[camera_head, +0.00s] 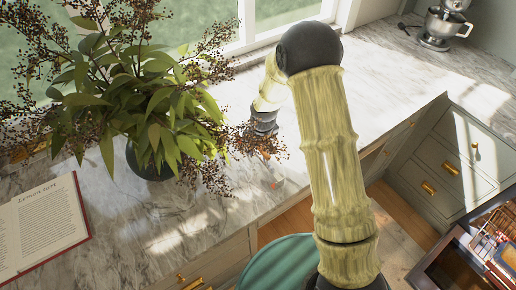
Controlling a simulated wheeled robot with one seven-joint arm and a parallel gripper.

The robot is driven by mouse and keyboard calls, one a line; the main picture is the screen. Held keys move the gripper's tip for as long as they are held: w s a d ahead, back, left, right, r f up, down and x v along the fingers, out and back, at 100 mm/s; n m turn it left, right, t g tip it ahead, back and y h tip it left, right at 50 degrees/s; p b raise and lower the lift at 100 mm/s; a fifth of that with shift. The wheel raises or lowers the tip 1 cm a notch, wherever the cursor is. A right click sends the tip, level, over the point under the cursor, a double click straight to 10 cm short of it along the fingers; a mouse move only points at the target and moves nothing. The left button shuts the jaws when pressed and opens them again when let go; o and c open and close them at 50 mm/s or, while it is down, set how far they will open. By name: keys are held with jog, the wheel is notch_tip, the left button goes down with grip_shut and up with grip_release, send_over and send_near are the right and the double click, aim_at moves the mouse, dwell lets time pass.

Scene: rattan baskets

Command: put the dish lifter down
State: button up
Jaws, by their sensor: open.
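My arm reaches over the marble counter (330,110) and bends down at a dark elbow joint. My gripper (266,150) is at the counter beside the leafy plant, low over the surface. It is open, but its fingertips are small and mostly hidden behind the plant's berry sprigs. I cannot make out the dish lifter; it may be hidden by the sprigs or my arm. A small reddish-orange spot (275,184) shows on the counter just below my gripper, too small to identify.
A large plant in a dark pot (150,162) stands left of my gripper. An open book (38,226) lies at the left. A stand mixer (444,24) is at the back right. The counter right of my forearm is clear. A green round seat (275,265) is below the counter.

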jog(key=r, duration=0.3)
jog(key=s+r+b, duration=0.1)
jog(key=r, duration=0.3)
jog(key=d+r+b, duration=0.1)
jog(key=r, duration=0.2)
jog(key=shift+s+r, duration=0.15)
jog(key=shift+s, duration=0.05)
jog(key=s+d+r+m, duration=0.2)
jog(key=s+d+m, duration=0.1)
jog(key=s+d, duration=0.4)
jog(key=s+d+r+m+t+h, duration=0.1)
jog(key=s+d+r+m, duration=0.2)
jog(key=s+d, duration=0.4)
jog(key=s, duration=0.3)
jog(key=shift+s+d+m, duration=0.15)
jog(key=shift+m, duration=0.25)
jog(key=shift+s, duration=0.1)
